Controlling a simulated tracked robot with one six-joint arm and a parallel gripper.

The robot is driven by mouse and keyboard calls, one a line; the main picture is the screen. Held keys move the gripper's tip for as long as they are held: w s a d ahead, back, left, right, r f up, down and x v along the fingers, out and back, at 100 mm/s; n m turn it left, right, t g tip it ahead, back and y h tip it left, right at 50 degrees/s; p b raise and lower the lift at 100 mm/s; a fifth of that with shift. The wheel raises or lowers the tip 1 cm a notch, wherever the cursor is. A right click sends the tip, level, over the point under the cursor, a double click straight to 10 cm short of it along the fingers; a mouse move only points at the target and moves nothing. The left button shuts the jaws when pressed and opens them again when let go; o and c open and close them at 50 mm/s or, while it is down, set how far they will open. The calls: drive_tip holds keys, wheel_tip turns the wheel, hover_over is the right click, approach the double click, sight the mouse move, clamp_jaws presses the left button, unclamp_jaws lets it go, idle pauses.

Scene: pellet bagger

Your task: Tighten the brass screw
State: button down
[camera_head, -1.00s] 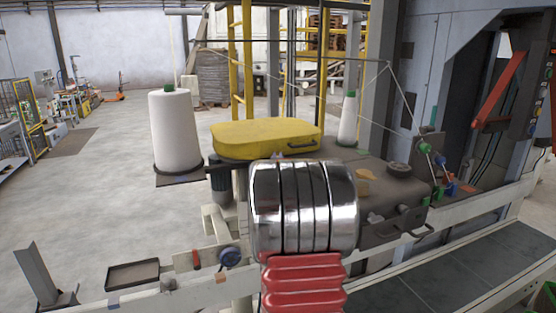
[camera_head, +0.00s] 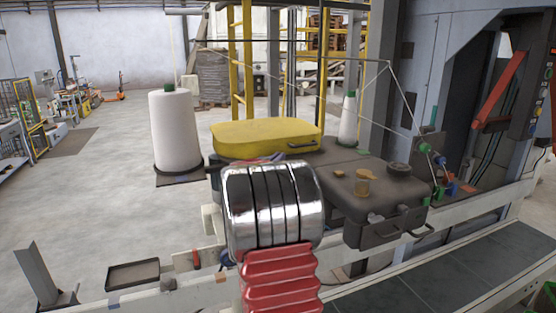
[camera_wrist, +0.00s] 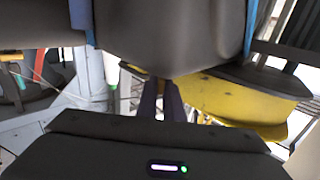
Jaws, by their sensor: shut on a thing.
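In the wrist view my gripper (camera_wrist: 163,97) has its two dark purple fingers close together. A small brass-brown piece (camera_wrist: 158,85) shows at their tips, under the edge of a dark grey body (camera_wrist: 175,35). The sewing-head-like bagger part and my own arm hide its shape, so I cannot tell whether it is the brass screw. In the head view my silver and red arm hides the gripper.
A yellow cover (camera_head: 262,136) lies behind my arm. A tall white thread cone (camera_head: 174,130) stands at left and a smaller one (camera_head: 347,118) behind. A dark handle (camera_head: 408,228) juts from the machine front. A conveyor belt (camera_head: 440,280) runs along the front.

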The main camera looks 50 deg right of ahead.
drive_tip(key=shift+m+g+h, duration=0.3)
drive_tip(key=shift+m+g, duration=1.6)
drive_tip(key=shift+g, duration=1.1)
drive_tip(key=shift+d+m+g+y, duration=0.1)
drive_tip(key=shift+m+g+y, duration=0.15)
drive_tip(key=shift+m+g, duration=0.85)
drive_tip(key=shift+m+g+y, duration=0.25)
drive_tip(key=shift+m+g, duration=0.35)
drive_tip(key=shift+g, duration=0.9)
drive_tip(key=shift+s+r+m+g+y, duration=0.1)
drive_tip(key=shift+m+g+y, duration=0.25)
drive_tip(key=shift+g, duration=0.25)
drive_tip(key=c, duration=1.9)
unclamp_jaws()
drive_tip(key=v, duration=1.4)
